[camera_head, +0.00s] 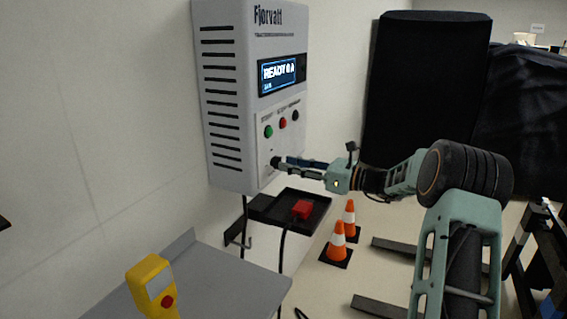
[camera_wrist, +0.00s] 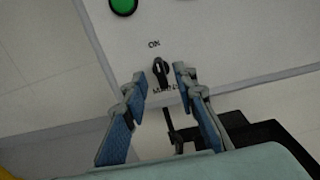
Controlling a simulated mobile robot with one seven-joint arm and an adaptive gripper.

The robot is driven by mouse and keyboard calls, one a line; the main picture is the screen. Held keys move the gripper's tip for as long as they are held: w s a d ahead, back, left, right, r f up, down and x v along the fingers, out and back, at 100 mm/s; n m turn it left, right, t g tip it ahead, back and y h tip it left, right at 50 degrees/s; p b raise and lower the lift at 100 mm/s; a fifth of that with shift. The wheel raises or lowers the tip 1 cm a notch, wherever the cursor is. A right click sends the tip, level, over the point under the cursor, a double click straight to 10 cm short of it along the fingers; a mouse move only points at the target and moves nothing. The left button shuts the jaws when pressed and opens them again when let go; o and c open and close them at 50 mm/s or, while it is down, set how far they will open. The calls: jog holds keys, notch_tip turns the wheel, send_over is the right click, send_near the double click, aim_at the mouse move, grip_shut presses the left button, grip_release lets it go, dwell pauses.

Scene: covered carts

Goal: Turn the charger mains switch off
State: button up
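The Fjorvatt charger (camera_head: 235,110) is a light grey box on the wall in the head view, its lit screen (camera_head: 282,75) reading "READY 0 A". The mains switch (camera_wrist: 160,67) is a small black knob low on the charger's front in the wrist view. "ON" is printed above it and a partly covered "MAINS" label below; the knob stands roughly upright in the picture. My gripper (camera_wrist: 162,76) is open, with one fingertip on each side of the knob; whether they touch it is unclear. In the head view my gripper (camera_head: 283,164) is at the charger's lower front and obscures the switch.
Green (camera_head: 268,131), red (camera_head: 283,123) and black (camera_head: 295,115) round controls sit above the switch. A yellow handheld device (camera_head: 152,283) stands by a grey shelf (camera_head: 225,275).

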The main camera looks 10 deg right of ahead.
jog(key=shift+x, duration=1.45)
jog(key=shift+c, duration=0.4)
grip_shut()
